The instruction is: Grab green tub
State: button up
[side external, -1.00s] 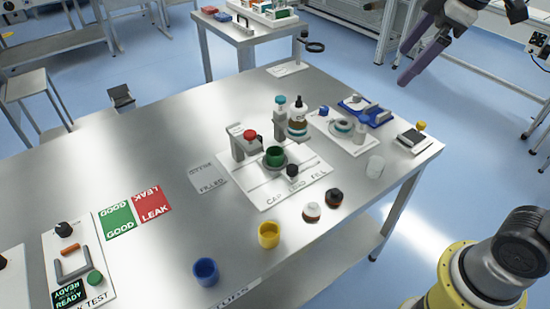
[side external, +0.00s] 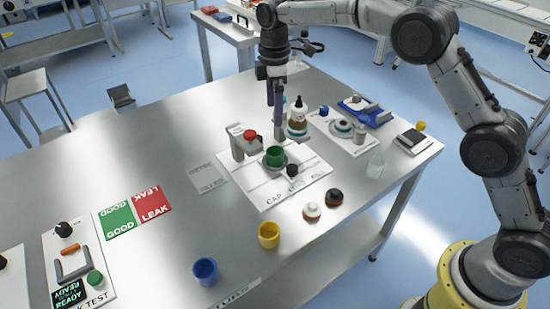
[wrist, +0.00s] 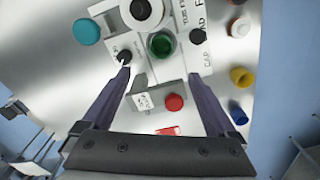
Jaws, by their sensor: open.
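In the wrist view the green tub (wrist: 161,44) shows from above, ahead of and between my finger lines. My gripper (side external: 277,120) points down just behind the tub, above the station. In the wrist view my gripper (wrist: 166,85) has its two purple fingers wide apart with nothing between their tips. The tub is apart from both fingers.
A grey bracket with a red button (side external: 249,134) stands left of the tub. A brown-labelled bottle (side external: 297,120) stands behind right, and a black knob (side external: 292,170) is in front right. Yellow (side external: 268,235) and blue (side external: 205,271) tubs stand near the front edge.

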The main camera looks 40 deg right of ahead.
aim_at(275, 149)
notch_tip(275, 149, down, 14)
jog(key=shift+s, duration=0.15)
dwell(0.5)
jog(key=c, duration=1.4)
